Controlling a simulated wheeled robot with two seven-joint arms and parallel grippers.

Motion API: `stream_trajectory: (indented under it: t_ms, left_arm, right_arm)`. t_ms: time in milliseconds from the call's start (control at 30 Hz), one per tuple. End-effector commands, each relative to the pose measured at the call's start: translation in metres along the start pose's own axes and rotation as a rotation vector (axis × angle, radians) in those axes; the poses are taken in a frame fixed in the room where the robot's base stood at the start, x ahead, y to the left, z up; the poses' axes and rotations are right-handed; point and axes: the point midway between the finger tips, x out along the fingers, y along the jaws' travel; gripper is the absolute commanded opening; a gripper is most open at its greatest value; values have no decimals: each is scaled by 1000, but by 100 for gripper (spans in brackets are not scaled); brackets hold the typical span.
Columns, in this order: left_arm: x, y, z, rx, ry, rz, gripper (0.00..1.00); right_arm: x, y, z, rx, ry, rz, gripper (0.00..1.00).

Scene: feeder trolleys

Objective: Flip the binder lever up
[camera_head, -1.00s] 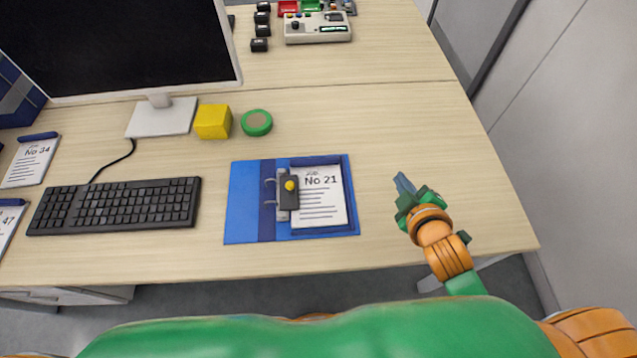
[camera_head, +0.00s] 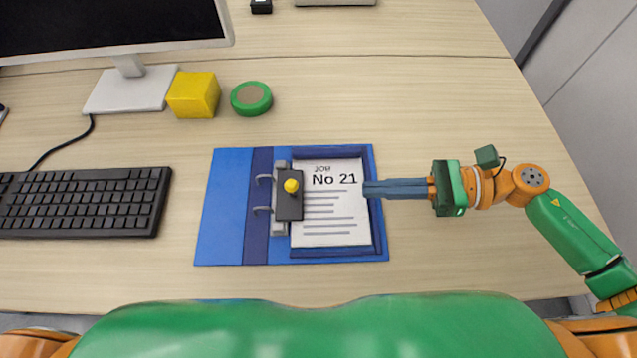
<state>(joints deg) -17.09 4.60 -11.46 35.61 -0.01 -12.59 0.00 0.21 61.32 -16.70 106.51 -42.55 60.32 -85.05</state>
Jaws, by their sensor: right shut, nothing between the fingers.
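The blue binder (camera_head: 225,205) lies open on the desk in front of me. Its ring mechanism has two metal rings and a dark lever plate (camera_head: 290,207) with a yellow knob (camera_head: 291,186) on it. The lever plate lies over the left edge of a white sheet (camera_head: 335,215) marked "JOB No 21". My right gripper (camera_head: 366,189) comes in from the right, fingers shut and empty, pointing left. My left gripper is out of view.
A black keyboard (camera_head: 85,200) lies left of the binder. A yellow cube (camera_head: 194,95), a green round tape (camera_head: 251,98) and a monitor stand (camera_head: 130,92) are behind it. The desk (camera_head: 440,110) is clear to the right and behind my right gripper.

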Motion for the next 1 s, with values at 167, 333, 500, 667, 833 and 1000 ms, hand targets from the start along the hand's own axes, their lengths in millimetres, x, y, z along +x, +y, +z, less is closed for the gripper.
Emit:
stream_trajectory:
  t_ms: [167, 333, 500, 667, 833, 1000]
  left_arm:
    - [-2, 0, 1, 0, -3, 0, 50]
    - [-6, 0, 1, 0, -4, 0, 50]
    - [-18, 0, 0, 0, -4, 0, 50]
    - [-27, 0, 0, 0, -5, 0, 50]
    - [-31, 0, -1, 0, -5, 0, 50]
    - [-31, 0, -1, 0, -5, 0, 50]
  right_arm:
    - [0, 0, 2, 3, -3, -1, 0]
    - [11, 0, 4, 6, -7, -1, 0]
    - [45, 1, 8, 3, -10, 1, 0]
    - [76, 1, 7, 4, -9, 1, 0]
    - [96, 0, 5, 6, -6, -1, 0]
    - [101, 0, 3, 5, -4, 0, 0]
